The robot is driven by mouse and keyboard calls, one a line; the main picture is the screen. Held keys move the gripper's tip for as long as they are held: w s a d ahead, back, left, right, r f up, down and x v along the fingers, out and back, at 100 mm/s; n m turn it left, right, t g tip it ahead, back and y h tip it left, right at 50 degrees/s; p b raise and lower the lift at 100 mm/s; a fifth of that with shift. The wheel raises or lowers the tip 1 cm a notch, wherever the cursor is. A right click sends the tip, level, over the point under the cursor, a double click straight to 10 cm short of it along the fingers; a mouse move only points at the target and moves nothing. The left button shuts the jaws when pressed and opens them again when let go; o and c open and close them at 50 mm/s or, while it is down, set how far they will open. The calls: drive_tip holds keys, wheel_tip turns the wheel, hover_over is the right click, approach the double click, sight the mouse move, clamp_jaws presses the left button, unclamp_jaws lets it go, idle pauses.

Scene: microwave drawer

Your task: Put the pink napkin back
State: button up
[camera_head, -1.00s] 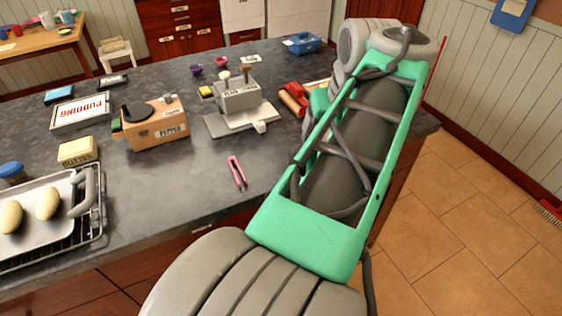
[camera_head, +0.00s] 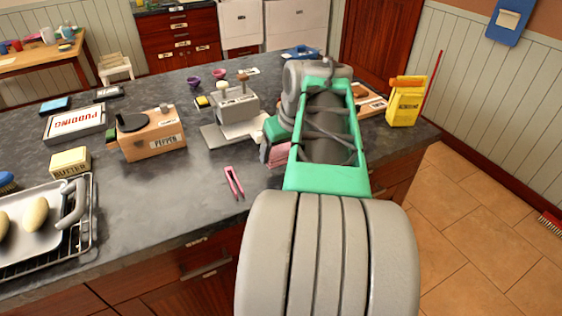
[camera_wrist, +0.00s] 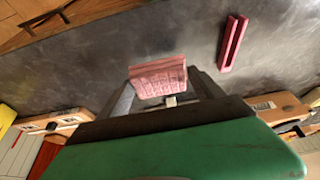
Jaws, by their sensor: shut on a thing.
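The pink napkin (camera_wrist: 158,78) is a folded block with printed lines, held between the dark fingers of my gripper (camera_wrist: 165,97) in the wrist view. In the head view the napkin (camera_head: 279,155) shows pink just beside my gripper (camera_head: 268,154), over the counter at the right of the pink tongs. My gripper is shut on it. Whether the napkin touches the counter is not clear. My green arm hides part of the counter behind it.
Pink tongs (camera_head: 234,182) lie on the grey counter (camera_head: 170,205). A grey press-like machine (camera_head: 236,108), a pepper box (camera_head: 150,135) and a yellow box (camera_head: 405,101) stand around. A tray of rolls (camera_head: 45,215) is at left.

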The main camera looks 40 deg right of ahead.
sight(283, 154)
drive_tip(key=shift+s+x, duration=0.2)
drive_tip(key=shift+x, duration=0.75)
drive_tip(key=shift+s+x, duration=0.2)
drive_tip(key=shift+x, duration=0.7)
drive_tip(key=shift+a+f, duration=0.1)
drive_tip(key=shift+f, duration=0.2)
drive_tip(key=shift+f, duration=0.15)
drive_tip(key=o, duration=1.3)
drive_tip(key=shift+r, duration=0.4)
drive_tip(key=p+v, duration=0.1)
drive_tip(key=v, duration=1)
drive_tip(key=shift+s+r+p, duration=0.2)
drive_tip(key=shift+r+p, duration=0.1)
drive_tip(key=shift+r, duration=0.05)
